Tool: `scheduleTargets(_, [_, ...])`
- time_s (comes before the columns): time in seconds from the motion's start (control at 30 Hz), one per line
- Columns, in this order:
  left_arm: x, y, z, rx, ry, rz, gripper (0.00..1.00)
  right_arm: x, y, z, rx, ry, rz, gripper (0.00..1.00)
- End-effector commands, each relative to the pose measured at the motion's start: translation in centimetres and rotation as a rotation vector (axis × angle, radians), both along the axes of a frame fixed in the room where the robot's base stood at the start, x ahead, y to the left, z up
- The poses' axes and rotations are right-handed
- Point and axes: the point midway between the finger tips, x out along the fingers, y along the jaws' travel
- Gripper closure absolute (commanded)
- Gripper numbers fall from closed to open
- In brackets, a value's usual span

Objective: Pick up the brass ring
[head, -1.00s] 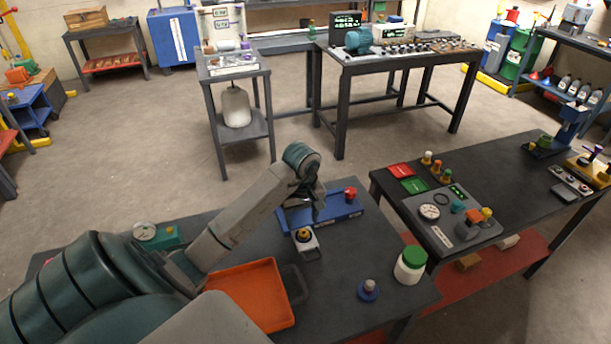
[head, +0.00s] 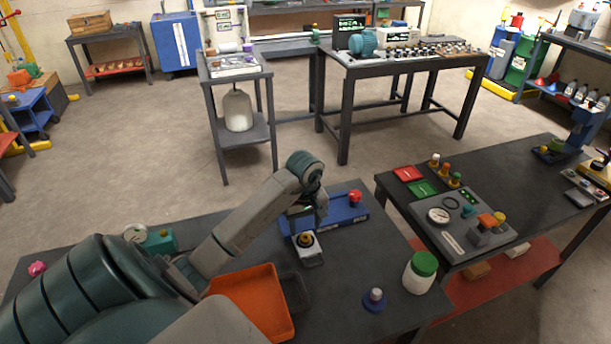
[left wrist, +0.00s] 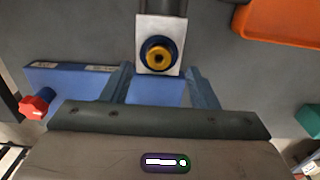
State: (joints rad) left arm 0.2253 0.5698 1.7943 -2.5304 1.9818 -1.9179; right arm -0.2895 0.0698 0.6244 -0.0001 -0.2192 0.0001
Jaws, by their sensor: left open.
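The brass ring (head: 306,239) is a small yellow ring on a dark round base, on a pale plate with a dark handle, lying on the near dark table. In the left wrist view, the brass ring (left wrist: 159,55) shows its dark central hole, with the dark blue base around it. My left gripper (head: 308,218) is above and just behind the ring in the head view. In the left wrist view, the open fingers of my left gripper (left wrist: 158,72) stand apart on either side of the pale plate, with nothing between them held. My right gripper is not in view.
A blue fixture (head: 345,211) with a red knob (head: 355,196) lies just behind the ring. An orange tray (head: 262,301) is at the near left. A green-lidded white jar (head: 420,273) and a blue-based knob (head: 374,300) stand at the right.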

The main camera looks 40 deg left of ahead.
Motion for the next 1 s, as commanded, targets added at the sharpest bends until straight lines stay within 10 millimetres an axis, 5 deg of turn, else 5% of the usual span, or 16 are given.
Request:
scheduleTargets(0.13, [0.2, 0.0, -1.6, -0.002, 0.005, 0.001, 0.46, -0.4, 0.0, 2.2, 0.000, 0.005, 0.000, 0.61])
scheduleTargets(0.3, [0.2, 0.1, -3.8, -0.001, 0.002, 0.001, 0.46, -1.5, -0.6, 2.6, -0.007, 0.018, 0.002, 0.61])
scheduleTargets(0.57, [0.3, 0.1, -4.2, 0.000, 0.001, 0.000, 0.46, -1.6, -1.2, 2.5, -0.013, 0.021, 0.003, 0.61])
scheduleTargets(0.8, [0.3, 0.1, -4.2, 0.000, 0.001, 0.000, 0.93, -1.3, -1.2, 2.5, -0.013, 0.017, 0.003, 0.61])
scheduleTargets(1.0, [0.3, 0.1, -4.1, 0.000, 0.000, 0.000, 0.95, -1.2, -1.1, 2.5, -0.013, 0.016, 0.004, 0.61])
